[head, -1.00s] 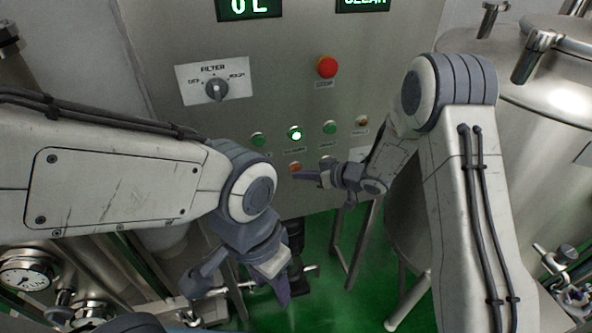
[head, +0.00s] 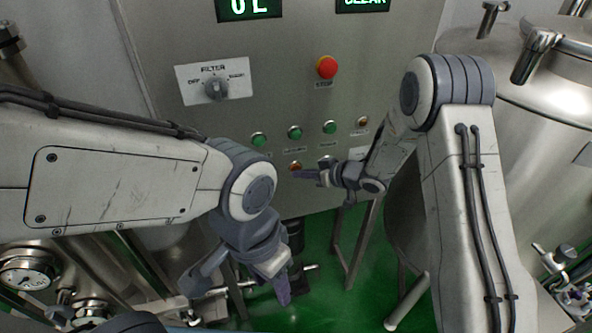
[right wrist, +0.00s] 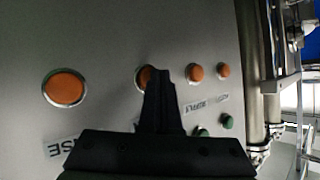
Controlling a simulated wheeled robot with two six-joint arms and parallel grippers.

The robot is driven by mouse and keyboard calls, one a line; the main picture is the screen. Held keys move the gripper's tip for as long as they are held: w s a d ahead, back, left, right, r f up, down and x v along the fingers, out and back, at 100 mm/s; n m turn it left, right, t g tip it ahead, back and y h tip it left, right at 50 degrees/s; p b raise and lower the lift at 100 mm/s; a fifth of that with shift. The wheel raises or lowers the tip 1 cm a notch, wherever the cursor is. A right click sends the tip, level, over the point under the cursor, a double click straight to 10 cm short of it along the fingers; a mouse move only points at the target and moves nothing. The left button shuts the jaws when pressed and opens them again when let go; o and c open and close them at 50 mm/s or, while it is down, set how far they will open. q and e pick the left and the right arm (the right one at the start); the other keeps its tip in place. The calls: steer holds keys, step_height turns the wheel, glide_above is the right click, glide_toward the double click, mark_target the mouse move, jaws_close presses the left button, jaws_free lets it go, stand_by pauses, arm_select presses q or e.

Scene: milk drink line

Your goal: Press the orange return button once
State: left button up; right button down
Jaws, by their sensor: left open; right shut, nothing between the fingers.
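Orange buttons sit on the steel panel; no label readable here says which is the return button. One orange button (head: 295,166) shows in the head view just above the fingertips of my right gripper (head: 303,175). In the right wrist view, the shut, empty fingers (right wrist: 161,78) stand in front of an orange button (right wrist: 143,78) and hide part of it; I cannot tell whether they touch it. A larger-looking orange button (right wrist: 65,88) is to their left, and two more (right wrist: 194,73) are to their right. My left gripper (head: 238,292) is open and empty, low before the panel.
Green buttons (head: 294,132) form a row above, with an amber one (head: 362,122) at its right. A red stop button (head: 327,67) and a filter knob (head: 216,88) are higher up. A steel tank (head: 548,90) stands right; pipes and a gauge (head: 28,273) are lower left.

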steer(key=shift+s+d, duration=0.25)
steer(key=shift+s, duration=0.35)
steer(key=shift+s, duration=0.1)
steer(key=s, duration=0.1)
steer(key=s+d, duration=0.1)
steer(key=s, duration=0.2)
steer(key=shift+s+d, duration=0.3)
steer(key=shift+b, duration=0.4)
